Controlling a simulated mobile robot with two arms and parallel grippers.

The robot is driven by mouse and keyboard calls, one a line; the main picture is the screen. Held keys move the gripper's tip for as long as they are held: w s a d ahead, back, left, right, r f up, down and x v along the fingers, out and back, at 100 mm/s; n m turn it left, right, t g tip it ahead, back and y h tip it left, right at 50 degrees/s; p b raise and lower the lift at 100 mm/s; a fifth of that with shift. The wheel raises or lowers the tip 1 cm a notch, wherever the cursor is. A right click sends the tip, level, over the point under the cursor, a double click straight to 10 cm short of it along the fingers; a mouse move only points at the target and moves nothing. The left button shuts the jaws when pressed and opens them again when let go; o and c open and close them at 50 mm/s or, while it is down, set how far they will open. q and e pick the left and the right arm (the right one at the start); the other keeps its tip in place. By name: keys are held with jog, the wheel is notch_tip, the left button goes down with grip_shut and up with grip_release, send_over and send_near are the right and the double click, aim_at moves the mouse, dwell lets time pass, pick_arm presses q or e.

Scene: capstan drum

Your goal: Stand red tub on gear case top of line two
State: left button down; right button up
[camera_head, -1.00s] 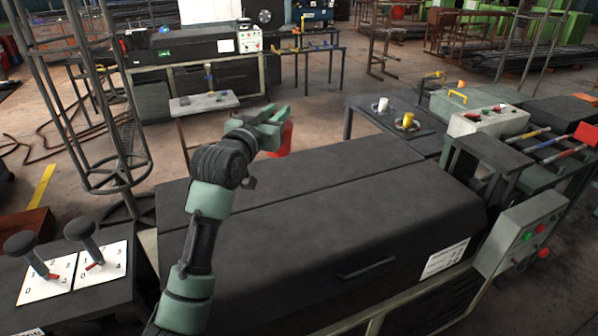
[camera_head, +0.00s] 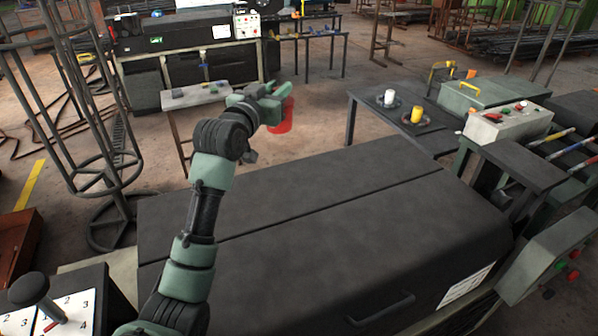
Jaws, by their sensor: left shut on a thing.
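My left gripper (camera_head: 278,96) is shut on the red tub (camera_head: 282,118). The tub is partly hidden by the gripper and hangs in the air, seen against the floor beyond the far edge of the big dark machine cover (camera_head: 320,215). That cover is long, has a handle at its near side, and its top is bare. A similar dark machine (camera_head: 180,32) stands at the back left. No readable mark shows which is line two or which part is the gear case. My right gripper is not in view.
A tall round wire frame (camera_head: 122,170) stands at the left. A lever stand (camera_head: 70,310) is at the lower left. A dark table (camera_head: 362,112) at the right holds white and yellow spools. A control box (camera_head: 552,258) juts out at the lower right. A small bench (camera_head: 195,96) stands behind.

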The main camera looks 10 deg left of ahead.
pick_arm(q)
jog(key=shift+w+a+f, duration=0.1)
jog(key=shift+w+f, duration=0.1)
jog(key=shift+f, duration=0.35)
jog(key=shift+w+f, duration=0.15)
jog(key=shift+f, duration=0.4)
jog(key=f, duration=0.3)
jog(key=s+f, duration=0.1)
jog(key=f, duration=0.2)
jog(key=shift+s, duration=0.1)
notch_tip(320, 180, down, 11)
jog(key=shift+w, duration=0.2)
jog(key=shift+f, duration=0.15)
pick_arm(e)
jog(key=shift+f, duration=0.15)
pick_arm(q)
jog(key=c, duration=1.2)
grip_release()
jog(key=shift+f, duration=0.1)
jog(key=shift+c, duration=0.2)
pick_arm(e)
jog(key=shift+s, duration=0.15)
